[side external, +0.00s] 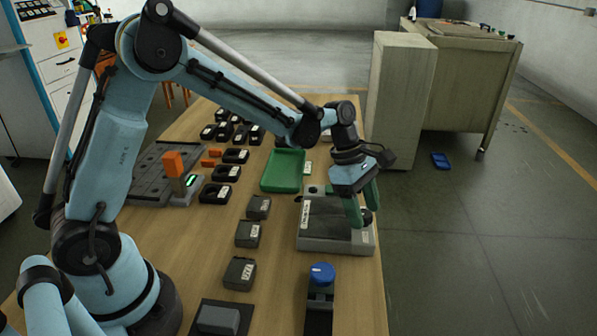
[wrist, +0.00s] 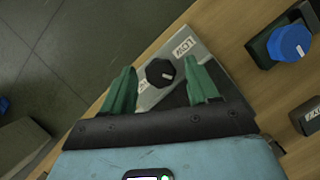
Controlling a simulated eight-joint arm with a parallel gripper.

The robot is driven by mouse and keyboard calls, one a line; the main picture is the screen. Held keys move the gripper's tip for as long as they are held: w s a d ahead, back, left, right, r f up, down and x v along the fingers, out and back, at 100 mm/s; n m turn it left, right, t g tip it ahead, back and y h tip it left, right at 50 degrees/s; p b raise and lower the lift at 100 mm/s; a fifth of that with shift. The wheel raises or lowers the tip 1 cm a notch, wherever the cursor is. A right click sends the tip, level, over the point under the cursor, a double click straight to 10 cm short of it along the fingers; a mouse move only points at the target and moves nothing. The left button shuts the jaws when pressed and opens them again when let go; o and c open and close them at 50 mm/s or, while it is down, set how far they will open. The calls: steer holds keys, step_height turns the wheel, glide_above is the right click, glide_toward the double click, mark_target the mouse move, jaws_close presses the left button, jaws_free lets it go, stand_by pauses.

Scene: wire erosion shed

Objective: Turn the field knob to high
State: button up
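A black knob (wrist: 160,72) with a white pointer mark on its right side sits at the end of a grey box (wrist: 190,46). A white label there is too small to read surely. In the side external view the grey box (side external: 318,240) lies on the bench, with the dark knob (side external: 367,217) at its right end, partly hidden by my fingers. My gripper (side external: 363,212) points down at that end. In the wrist view its green fingers (wrist: 159,80) are apart, one on each side of the knob, with gaps visible. I cannot tell their exact height against it.
A blue knob (side external: 322,273) on a black stand is near the front; it also shows in the wrist view (wrist: 290,43). A green tray (side external: 283,170) lies behind the box. Several black blocks (side external: 240,273) line the bench to the left. A beige cabinet (side external: 400,100) stands behind.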

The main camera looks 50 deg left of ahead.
steer(key=n+t, duration=0.1)
steer(key=n, duration=0.2)
steer(key=n+t+y, duration=0.1)
steer(key=n, duration=0.2)
steer(key=shift+s+d, duration=0.1)
steer(key=shift+s, duration=0.1)
steer(key=v, duration=1.2)
steer(key=s+a+f+m+t+y, duration=0.1)
steer(key=s+m, duration=0.5)
steer(key=m, duration=0.7)
steer(key=s+a+m+t+y, duration=0.2)
steer(key=s+m, duration=0.4)
steer(key=m, duration=0.7)
steer(key=shift+s+a+f+t, duration=0.15)
steer(key=shift+a+f+t, duration=0.35)
steer(key=shift+a, duration=0.75)
steer(key=shift+r, duration=0.1)
